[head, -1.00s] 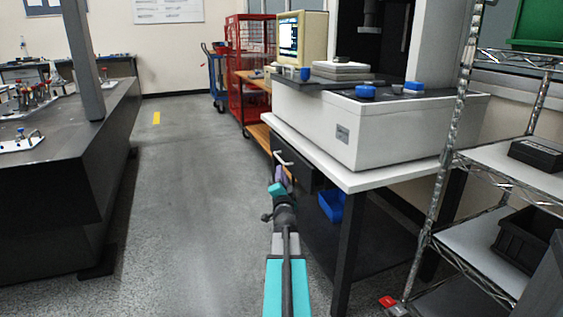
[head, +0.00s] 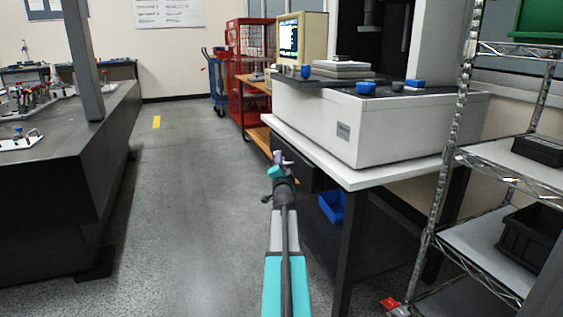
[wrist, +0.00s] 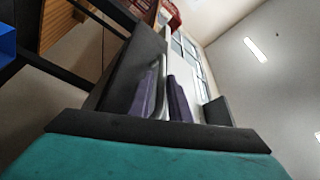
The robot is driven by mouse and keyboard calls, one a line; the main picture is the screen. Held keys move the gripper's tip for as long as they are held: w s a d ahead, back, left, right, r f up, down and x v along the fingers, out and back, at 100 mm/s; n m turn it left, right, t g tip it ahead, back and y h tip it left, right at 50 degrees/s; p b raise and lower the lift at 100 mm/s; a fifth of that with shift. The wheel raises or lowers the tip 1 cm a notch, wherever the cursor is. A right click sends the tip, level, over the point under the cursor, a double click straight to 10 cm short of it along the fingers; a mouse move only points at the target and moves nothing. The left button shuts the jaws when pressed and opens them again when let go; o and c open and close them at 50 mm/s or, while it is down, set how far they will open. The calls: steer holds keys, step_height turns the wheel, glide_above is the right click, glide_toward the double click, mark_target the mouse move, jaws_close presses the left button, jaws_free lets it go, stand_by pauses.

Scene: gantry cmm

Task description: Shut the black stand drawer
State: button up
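The black stand drawer (head: 305,172) is under the white-topped stand, its dark front partly hidden behind my gripper. In the wrist view, the drawer's dark front (wrist: 141,72) lies left of the silver bar handle (wrist: 162,70). My gripper (head: 281,158) is at the drawer front, at handle height. In the wrist view, the two purple finger pads of my gripper (wrist: 163,98) stand close on either side of the handle, with the bar in the narrow gap between them. Whether they press on it is unclear. How far the drawer stands out is hard to judge.
The stand's white top (head: 352,176) overhangs just above my gripper, with a dark leg (head: 348,250) to the right. A blue bin (head: 332,206) sits beneath. A wire shelf (head: 480,245) stands at right. The floor (head: 180,210) to the left is clear.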

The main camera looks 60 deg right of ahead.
steer(key=shift+w+d+r, duration=0.1)
steer(key=shift+w+d, duration=0.2)
steer(key=shift+d, duration=0.15)
jaws_close()
steer(key=shift+w+r, duration=0.1)
steer(key=shift+r, duration=0.05)
